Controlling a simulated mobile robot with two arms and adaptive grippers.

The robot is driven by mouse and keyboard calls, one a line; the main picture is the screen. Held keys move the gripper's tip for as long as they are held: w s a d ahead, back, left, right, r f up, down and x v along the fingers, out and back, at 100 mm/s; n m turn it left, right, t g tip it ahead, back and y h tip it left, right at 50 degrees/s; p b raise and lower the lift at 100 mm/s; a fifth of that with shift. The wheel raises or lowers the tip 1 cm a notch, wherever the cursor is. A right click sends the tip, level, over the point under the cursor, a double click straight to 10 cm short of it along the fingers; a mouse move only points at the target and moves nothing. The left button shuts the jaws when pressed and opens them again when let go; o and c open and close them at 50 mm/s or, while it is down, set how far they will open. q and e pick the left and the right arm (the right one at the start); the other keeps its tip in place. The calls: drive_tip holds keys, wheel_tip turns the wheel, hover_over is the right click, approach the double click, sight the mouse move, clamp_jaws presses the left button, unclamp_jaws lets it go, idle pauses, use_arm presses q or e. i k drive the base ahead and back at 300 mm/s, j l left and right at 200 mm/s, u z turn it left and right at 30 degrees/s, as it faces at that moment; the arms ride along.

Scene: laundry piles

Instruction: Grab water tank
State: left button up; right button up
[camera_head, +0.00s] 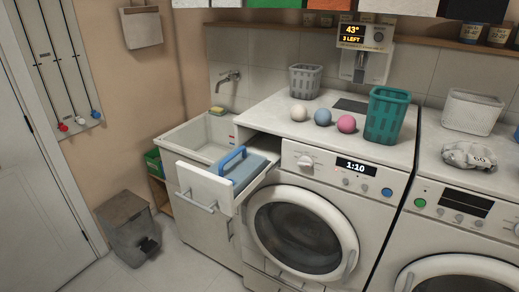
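The water tank (240,172) is a blue-grey box with a bright blue handle (231,158) on top. It sits in a pulled-out white drawer (205,187) at the upper left of the washing machine (303,230). The drawer front has a light bar handle on it. The tank's lower part is hidden by the drawer walls. Neither of my grippers shows in the head view.
A white sink (192,138) stands left of the machine. Three balls (322,117), a teal basket (387,115) and a grey basket (305,81) stand on the machine top. A grey bin (130,228) stands on the floor at left. The floor before the drawer is clear.

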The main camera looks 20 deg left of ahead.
sight(240, 167)
drive_tip(key=u, duration=1.2)
